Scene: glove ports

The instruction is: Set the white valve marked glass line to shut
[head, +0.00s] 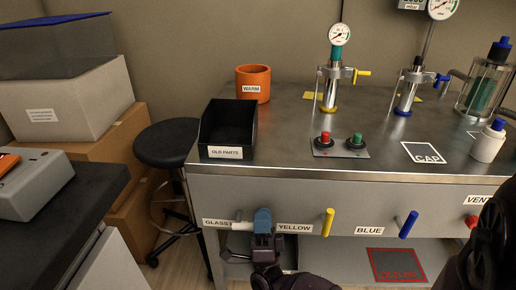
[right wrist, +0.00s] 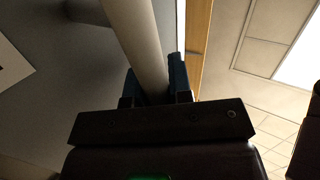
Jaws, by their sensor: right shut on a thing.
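The white valve (head: 242,226) is on the front panel of the steel bench, beside a label of which GLASS (head: 216,223) can be read. Its handle lies about level, pointing right. My right gripper (head: 263,217), with blue-grey fingers, is shut on the handle near its right end. In the right wrist view the white handle (right wrist: 136,40) runs down from the top between the fingers of the gripper (right wrist: 156,88). The handle's far end is hidden by the gripper. My left gripper is not in view.
To the right on the panel are a yellow handle (head: 328,222), a blue handle (head: 408,224) and a red knob (head: 471,221). Above stands a black OLD PARTS bin (head: 228,128). A black stool (head: 170,145) is left of the bench. A lower shelf (head: 345,262) lies underneath.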

